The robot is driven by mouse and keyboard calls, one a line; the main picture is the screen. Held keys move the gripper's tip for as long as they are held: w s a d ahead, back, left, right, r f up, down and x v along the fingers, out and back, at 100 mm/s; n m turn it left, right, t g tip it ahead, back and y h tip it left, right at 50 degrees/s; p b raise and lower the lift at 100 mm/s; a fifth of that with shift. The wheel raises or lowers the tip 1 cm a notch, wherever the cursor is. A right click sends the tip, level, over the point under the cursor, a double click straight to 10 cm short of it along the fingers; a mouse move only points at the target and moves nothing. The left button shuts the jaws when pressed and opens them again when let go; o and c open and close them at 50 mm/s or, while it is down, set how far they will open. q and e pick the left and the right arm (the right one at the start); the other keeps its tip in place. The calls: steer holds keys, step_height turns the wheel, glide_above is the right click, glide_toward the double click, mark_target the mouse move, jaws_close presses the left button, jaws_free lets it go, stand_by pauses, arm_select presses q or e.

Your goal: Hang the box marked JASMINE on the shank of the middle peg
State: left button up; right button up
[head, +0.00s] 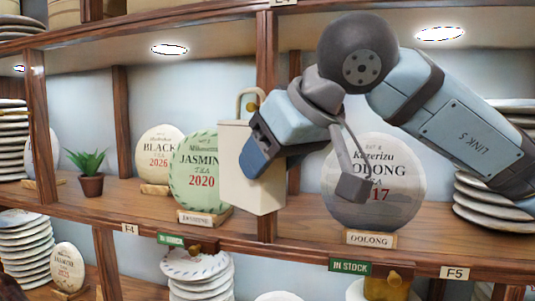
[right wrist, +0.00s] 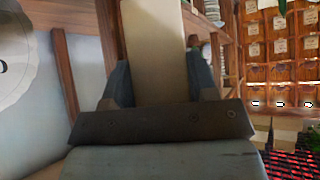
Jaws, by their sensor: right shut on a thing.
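My right gripper (head: 256,146) is shut on a plain cream box (head: 253,190) with a loop handle (head: 240,97) on top. The box hangs upright in front of a shelf post. No marking shows on its visible faces, so I cannot read whether it says JASMINE. A small brass-coloured peg knob (head: 252,106) shows within the handle's outline; I cannot tell whether the loop is around its shank or only in front of it. In the right wrist view the box (right wrist: 153,45) sits between both fingers (right wrist: 160,80). My left gripper is not in view.
A green-rimmed JASMINE 2020 tea cake (head: 201,170) stands close left of the box. A BLACK 2026 cake (head: 155,150) is behind it. An OOLONG cake (head: 400,205) stands right, partly behind my arm. A potted plant (head: 91,180) and plate stacks (head: 492,210) line the shelf.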

steer(key=shift+w+d, duration=0.15)
steer(key=shift+w, duration=0.4)
steer(key=shift+w+d+f+b, duration=0.2)
steer(key=shift+w+f+b, duration=0.35)
steer(key=shift+f, duration=0.05)
steer(key=o, duration=1.1)
steer(key=b+v, duration=0.2)
steer(key=v, duration=1.2)
